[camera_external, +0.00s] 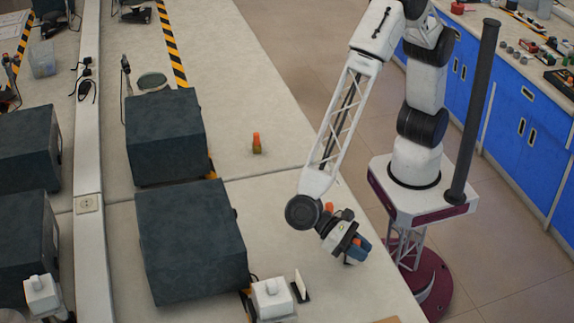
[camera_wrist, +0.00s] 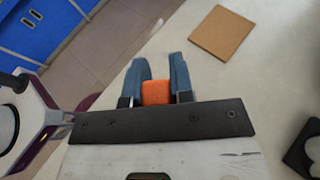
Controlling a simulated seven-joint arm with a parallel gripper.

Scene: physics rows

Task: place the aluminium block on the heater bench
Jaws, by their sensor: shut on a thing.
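My gripper (camera_external: 357,249) hangs over the right edge strip of the pale worktop. In the wrist view, its two blue fingers (camera_wrist: 160,68) are shut on an orange block (camera_wrist: 156,92), which sits low between them. I see no bare-metal block; I cannot tell whether the orange one is the aluminium block. Its underside and any gap to the worktop are hidden. I cannot identify the heater bench for sure. A white box with a knob (camera_external: 271,299) stands on the worktop left of and nearer than my gripper.
Large dark boxes (camera_external: 190,245) fill the worktop's left part. A small orange-capped bottle (camera_external: 257,146) stands farther back. A brown square mat (camera_wrist: 224,35) lies flat ahead in the wrist view. A white upright piece on a black base (camera_external: 301,287) stands beside the white box. The worktop between is clear.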

